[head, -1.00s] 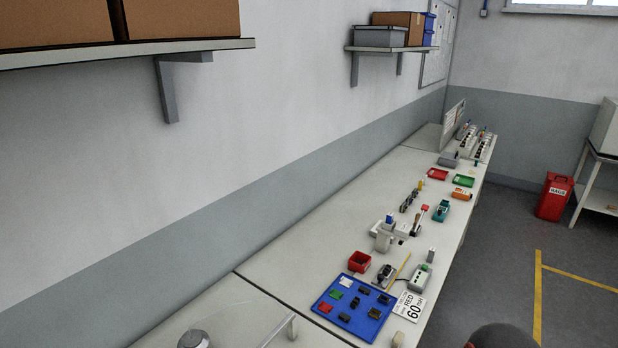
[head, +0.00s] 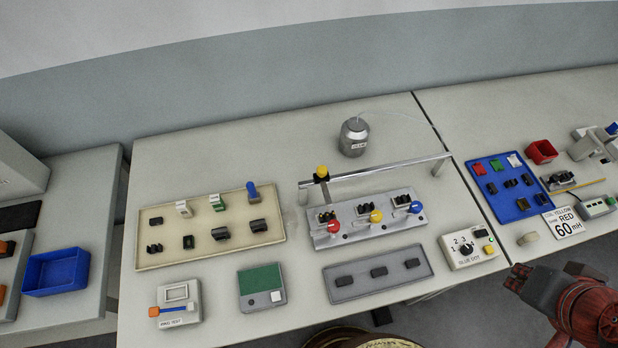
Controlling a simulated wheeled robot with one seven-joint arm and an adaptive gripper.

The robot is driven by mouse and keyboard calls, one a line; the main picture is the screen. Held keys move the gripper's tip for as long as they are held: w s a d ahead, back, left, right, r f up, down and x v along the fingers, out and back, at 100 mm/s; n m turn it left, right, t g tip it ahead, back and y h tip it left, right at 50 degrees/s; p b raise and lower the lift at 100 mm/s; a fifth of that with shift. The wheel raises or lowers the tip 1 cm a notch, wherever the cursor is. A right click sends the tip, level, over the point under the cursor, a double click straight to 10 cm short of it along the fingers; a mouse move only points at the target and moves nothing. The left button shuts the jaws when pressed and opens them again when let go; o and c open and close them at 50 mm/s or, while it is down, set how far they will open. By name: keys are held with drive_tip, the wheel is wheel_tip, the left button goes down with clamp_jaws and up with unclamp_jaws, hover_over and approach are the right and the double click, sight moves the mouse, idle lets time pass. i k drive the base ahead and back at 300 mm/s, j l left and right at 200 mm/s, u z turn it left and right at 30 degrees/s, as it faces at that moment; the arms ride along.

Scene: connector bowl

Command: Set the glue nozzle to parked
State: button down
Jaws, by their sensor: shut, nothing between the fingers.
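The glue nozzle (head: 322,173), a dark block with a yellow knob, sits at the left end of a raised grey rail (head: 390,169). The rail runs behind a grey fixture (head: 368,222) with red, yellow and blue round knobs and several dark connectors. A metal glue pot (head: 354,138) stands behind the rail, with a thin clear tube near it. My gripper (head: 516,277) is at the lower right, in front of the bench edge, far from the nozzle. It looks shut and empty. Any mark for the parked position is too small to tell.
A control box with a dial (head: 472,248) sits right of the fixture. A grey tray (head: 378,275) lies in front, a beige tray (head: 270,232) to the left. A blue tray (head: 523,210) and red bin (head: 541,151) are right. Bare bench lies left of the glue pot.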

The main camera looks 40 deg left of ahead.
sight(322, 176)
drive_tip(key=k+l+u, duration=0.1)
drive_tip(key=u, duration=1.5)
